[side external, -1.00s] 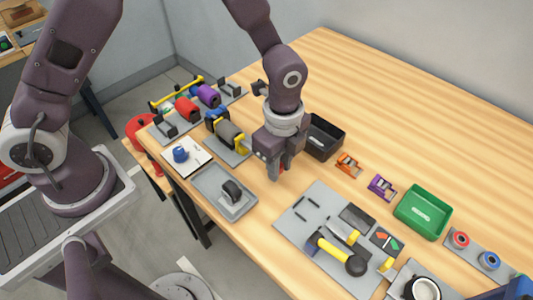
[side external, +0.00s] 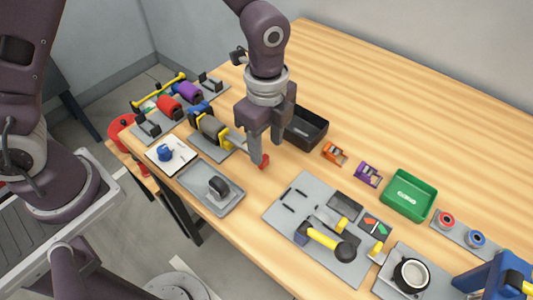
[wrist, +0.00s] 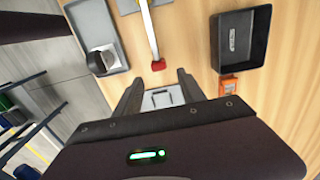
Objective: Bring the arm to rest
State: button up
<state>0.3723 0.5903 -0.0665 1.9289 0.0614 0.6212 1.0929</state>
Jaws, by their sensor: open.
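My gripper (side external: 266,152) points down over the table. Its two fingers are apart and nothing shows held between them. In the wrist view my gripper (wrist: 160,88) also has its fingers spread. A pale bar with a red end (side external: 263,161) sticks out from a grey and yellow device (side external: 213,130). The red end (wrist: 158,65) lies just beyond the fingers in the wrist view. In the side view it shows close by the fingertips; whether they touch it, I cannot tell.
A black bin (side external: 308,130) stands close to the right of my gripper. A grey tray with a black roller (side external: 231,203) lies in front. A tool board (side external: 280,222) and a green bin (side external: 409,195) are further right. The back of the table is clear.

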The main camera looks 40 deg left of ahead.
jog(key=shift+r, duration=0.9)
jog(key=s+a+r+n+t, duration=0.25)
jog(key=a+r+n, duration=0.3)
jog(key=r, duration=0.45)
jog(key=s+a+r+n+t, duration=0.1)
jog(key=s+a+r+n, duration=0.2)
jog(key=s+n, duration=0.3)
jog(key=s+a+r+n+t, duration=0.2)
jog(key=s+a+r+n, duration=0.2)
jog(key=s, duration=0.5)
jog(key=shift+a+r+n, duration=0.2)
jog(key=shift+a+n, duration=0.95)
jog(key=shift+n, duration=0.1)
